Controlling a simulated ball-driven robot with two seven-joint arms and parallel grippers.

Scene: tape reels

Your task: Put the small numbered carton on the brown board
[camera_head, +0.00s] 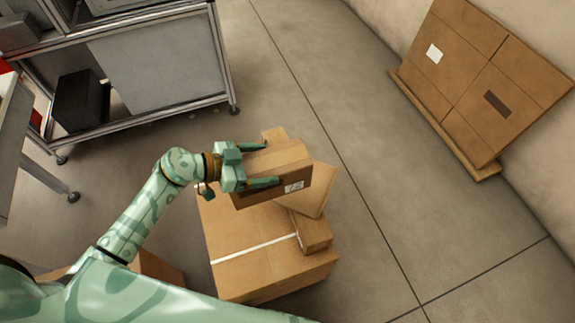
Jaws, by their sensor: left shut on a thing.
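My left gripper (258,165) is shut on a small brown carton (283,162), with one green finger on each side. A white label with dark marks shows on the carton's near side; its print is too small to read. The held carton is over a pile of other cartons, and I cannot tell whether it touches them. A low brown board (443,126) shows as a narrow strip at the right, under large cartons (500,75) by the wall. My right gripper is not in view.
Below the held carton are a large taped carton (240,270), a small carton (315,234) and a tilted carton (315,200). A metal-framed cabinet (160,70) stands at the upper left. Bare floor (370,190) lies between the pile and the board.

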